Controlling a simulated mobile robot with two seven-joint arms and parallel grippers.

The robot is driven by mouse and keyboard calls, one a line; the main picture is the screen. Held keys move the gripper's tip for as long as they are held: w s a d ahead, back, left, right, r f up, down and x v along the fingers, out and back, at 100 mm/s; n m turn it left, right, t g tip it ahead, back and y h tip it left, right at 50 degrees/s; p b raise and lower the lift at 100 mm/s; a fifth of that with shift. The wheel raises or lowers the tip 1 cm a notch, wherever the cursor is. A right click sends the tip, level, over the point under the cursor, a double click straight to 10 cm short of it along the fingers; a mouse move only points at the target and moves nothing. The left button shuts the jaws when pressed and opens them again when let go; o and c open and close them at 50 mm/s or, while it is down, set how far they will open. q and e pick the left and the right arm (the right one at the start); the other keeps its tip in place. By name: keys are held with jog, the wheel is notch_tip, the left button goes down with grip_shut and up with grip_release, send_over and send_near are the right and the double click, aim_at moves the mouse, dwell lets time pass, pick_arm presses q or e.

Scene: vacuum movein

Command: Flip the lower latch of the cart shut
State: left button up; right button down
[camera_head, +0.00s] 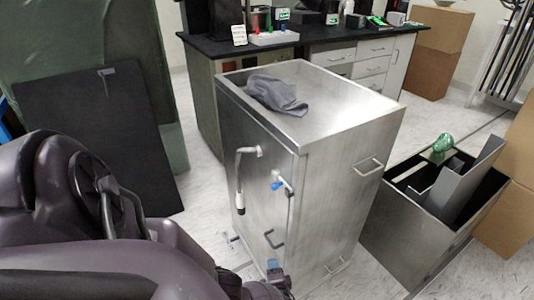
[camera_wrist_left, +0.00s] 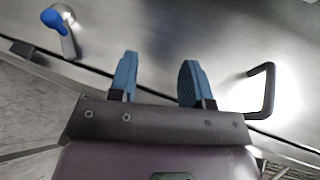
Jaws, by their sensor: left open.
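The cart (camera_head: 262,165) is a tall brushed-metal cabinet with its door side facing me. An upper latch with a blue knob (camera_head: 279,184) sits at the door's edge. In the left wrist view, a latch with a metal lever and blue knob (camera_wrist_left: 60,24) shows at the upper left, close to a dark seam; I take it for the lower latch. In the head view I cannot make it out around my gripper. My left gripper (camera_head: 273,266) is low by the cart front, below a dark handle (camera_head: 274,240). Its blue fingers (camera_wrist_left: 158,80) are apart and empty, between latch and handle.
A grey cloth (camera_head: 275,94) lies on the cart top. An open metal bin (camera_head: 400,235) stands close on the cart's right. A lab bench (camera_head: 330,45) is behind. A dark panel (camera_head: 95,140) leans at the left. Some floor (camera_head: 205,200) is bare left of the cart.

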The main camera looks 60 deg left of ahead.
pick_arm(q)
notch_tip(320, 180, up, 6)
jog(key=p, duration=0.2)
jog(key=shift+f+p, duration=0.2)
jog(key=shift+p, duration=0.2)
jog(key=shift+f, duration=0.1)
